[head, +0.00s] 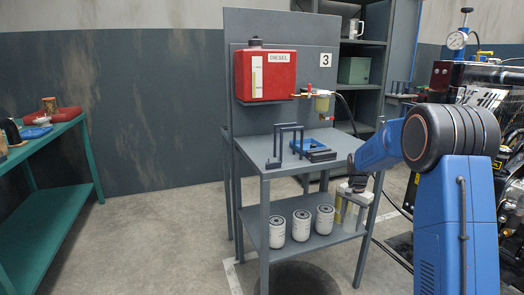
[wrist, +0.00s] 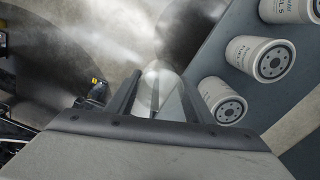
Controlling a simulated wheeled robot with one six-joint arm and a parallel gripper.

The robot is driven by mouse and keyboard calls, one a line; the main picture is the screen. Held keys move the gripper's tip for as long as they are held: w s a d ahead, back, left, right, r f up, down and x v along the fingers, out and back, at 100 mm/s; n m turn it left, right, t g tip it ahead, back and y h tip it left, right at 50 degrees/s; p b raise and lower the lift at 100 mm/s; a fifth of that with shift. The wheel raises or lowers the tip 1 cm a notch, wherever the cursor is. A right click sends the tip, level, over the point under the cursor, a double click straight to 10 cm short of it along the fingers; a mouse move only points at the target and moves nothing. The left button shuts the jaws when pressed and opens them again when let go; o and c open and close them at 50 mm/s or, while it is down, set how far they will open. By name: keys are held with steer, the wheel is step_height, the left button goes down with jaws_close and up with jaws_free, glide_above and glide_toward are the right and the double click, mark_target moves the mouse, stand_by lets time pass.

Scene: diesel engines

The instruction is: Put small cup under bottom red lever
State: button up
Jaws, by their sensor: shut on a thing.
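My gripper (wrist: 158,78) is shut on a small clear cup (wrist: 160,70), which shows between the two dark fingers in the wrist view. In the head view my gripper (head: 357,184) is low at the right front of the grey table, and the cup is hard to make out there. The bottom red lever (head: 328,117) is under the clear fuel filter bowl (head: 321,104), right of the red diesel tank (head: 267,74). It is higher than my gripper and farther back.
A green bench (head: 45,143) is at left; an engine (head: 490,85) is at right.

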steer(key=a+f+n, duration=0.4)
steer(key=f+n, duration=0.1)
steer(key=f, duration=0.6)
steer(key=a+f+n, duration=0.3)
steer(key=f+n, duration=0.2)
steer(key=f, duration=0.5)
steer(key=s+f, duration=0.7)
steer(key=f, duration=0.1)
steer(key=shift+s+a+f, duration=0.2)
steer(key=shift+f, duration=0.1)
